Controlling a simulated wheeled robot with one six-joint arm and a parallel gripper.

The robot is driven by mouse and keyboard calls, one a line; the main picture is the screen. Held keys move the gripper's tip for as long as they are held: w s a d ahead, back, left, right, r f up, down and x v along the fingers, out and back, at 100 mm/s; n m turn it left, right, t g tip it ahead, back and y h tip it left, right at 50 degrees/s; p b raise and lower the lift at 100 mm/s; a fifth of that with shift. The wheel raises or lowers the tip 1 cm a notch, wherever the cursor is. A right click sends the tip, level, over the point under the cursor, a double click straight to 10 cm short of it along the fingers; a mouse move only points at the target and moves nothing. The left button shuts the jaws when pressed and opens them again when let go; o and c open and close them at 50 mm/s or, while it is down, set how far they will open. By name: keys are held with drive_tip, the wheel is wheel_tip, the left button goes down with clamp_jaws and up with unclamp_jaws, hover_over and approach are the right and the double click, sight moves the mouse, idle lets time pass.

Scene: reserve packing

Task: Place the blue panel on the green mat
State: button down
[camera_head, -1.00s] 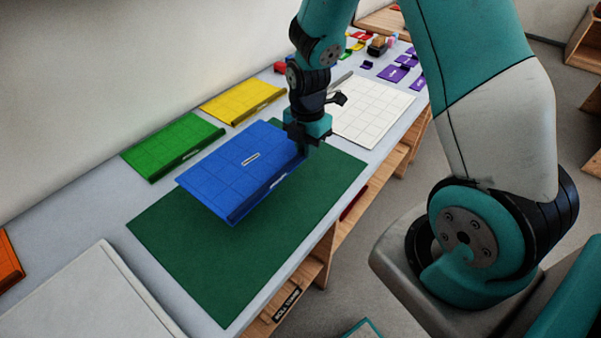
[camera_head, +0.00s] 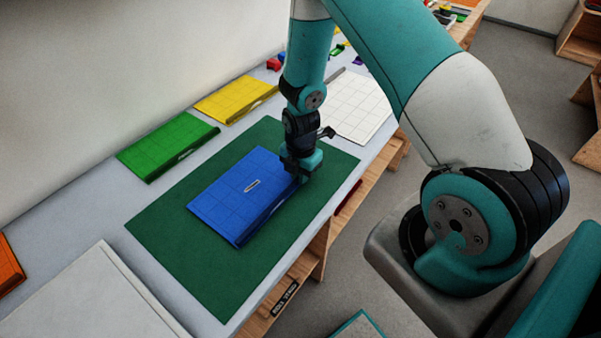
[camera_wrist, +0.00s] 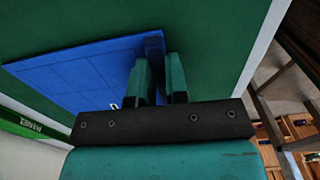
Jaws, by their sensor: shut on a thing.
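The blue panel (camera_head: 236,197) is over the middle of the green mat (camera_head: 180,262), within its outline in the head view. Whether it touches the mat or hangs just above it I cannot tell. My gripper (camera_head: 301,175) is at the panel's right end, shut on its raised edge. In the wrist view my gripper (camera_wrist: 158,80) has its two fingers on either side of the rim of the blue panel (camera_wrist: 80,72), with the green mat (camera_wrist: 215,40) behind.
A green panel (camera_head: 165,146) and a yellow panel (camera_head: 232,99) lie along the wall. A white gridded panel (camera_head: 355,105) lies beyond the mat. A pale board (camera_head: 95,300) is at the near left, with an orange piece (camera_head: 8,268) beside it.

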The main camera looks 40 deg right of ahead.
drive_tip(key=c, duration=1.1)
unclamp_jaws()
drive_tip(key=shift+f, duration=0.1)
wheel_tip(320, 180, up, 12)
drive_tip(key=b, duration=0.3)
drive_tip(key=s+a+r+m+y, duration=0.2)
drive_tip(key=s+a+r+m, duration=0.5)
drive_tip(key=a+r, duration=0.45)
drive_tip(key=s+a+r+m, duration=0.1)
drive_tip(key=s+r+m, duration=0.1)
drive_tip(key=s, duration=0.2)
drive_tip(key=s+a+r+m+y, duration=0.1)
drive_tip(key=s+a+r+m, duration=0.1)
drive_tip(key=s+r+m, duration=0.1)
drive_tip(key=s+a+r+m+y, duration=0.1)
drive_tip(key=s+a+r+m, duration=0.1)
drive_tip(key=s, duration=0.3)
drive_tip(key=shift+s+a+r+m, duration=0.25)
drive_tip(key=shift+s+r+m, duration=0.05)
drive_tip(key=shift+s, duration=0.05)
